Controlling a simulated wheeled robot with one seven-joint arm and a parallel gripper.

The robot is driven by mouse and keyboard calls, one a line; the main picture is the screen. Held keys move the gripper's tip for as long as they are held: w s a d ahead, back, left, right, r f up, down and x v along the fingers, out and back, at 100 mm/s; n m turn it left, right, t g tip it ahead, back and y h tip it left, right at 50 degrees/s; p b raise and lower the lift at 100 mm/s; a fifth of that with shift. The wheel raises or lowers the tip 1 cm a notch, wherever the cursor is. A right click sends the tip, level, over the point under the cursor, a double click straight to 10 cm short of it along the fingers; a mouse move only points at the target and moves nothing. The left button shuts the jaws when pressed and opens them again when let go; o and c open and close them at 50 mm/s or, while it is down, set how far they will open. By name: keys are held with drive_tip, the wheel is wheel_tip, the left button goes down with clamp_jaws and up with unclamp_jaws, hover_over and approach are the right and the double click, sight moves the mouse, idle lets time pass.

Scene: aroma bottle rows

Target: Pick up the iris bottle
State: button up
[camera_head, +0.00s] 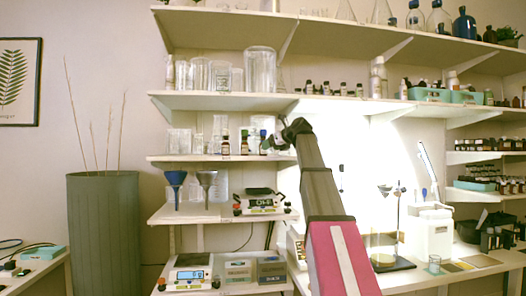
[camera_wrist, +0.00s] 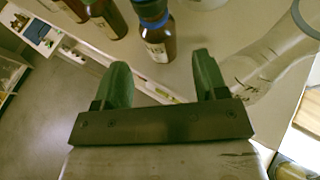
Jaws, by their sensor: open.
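In the wrist view, a small brown bottle with a blue cap and a white label (camera_wrist: 158,40) stands upright on a pale shelf, just beyond the gap between my fingertips. Its label is too small to read, so I cannot tell whether it is the iris bottle. Two more brown bottles (camera_wrist: 104,20) (camera_wrist: 73,8) stand to its left, partly cut off by the frame edge. My gripper (camera_wrist: 161,66) is open and empty, with green fingers apart. In the head view, my gripper (camera_head: 279,143) is at the right of small brown bottles (camera_head: 245,146) on the middle-left shelf.
Clear glassware (camera_head: 219,125) stands behind the bottles on that shelf. Another shelf (camera_head: 225,100) with beakers lies above. In the wrist view, a clear glass vessel (camera_wrist: 270,55) lies close to the right of my fingers. The shelf's front edge (camera_wrist: 150,88) runs below the bottles.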

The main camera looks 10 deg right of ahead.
drive_tip(key=shift+r+x, duration=0.15)
drive_tip(key=shift+x, duration=1.3)
drive_tip(key=shift+r+x, duration=0.15)
drive_tip(key=shift+x, duration=1.3)
drive_tip(key=shift+w, duration=0.15)
drive_tip(key=c, duration=1)
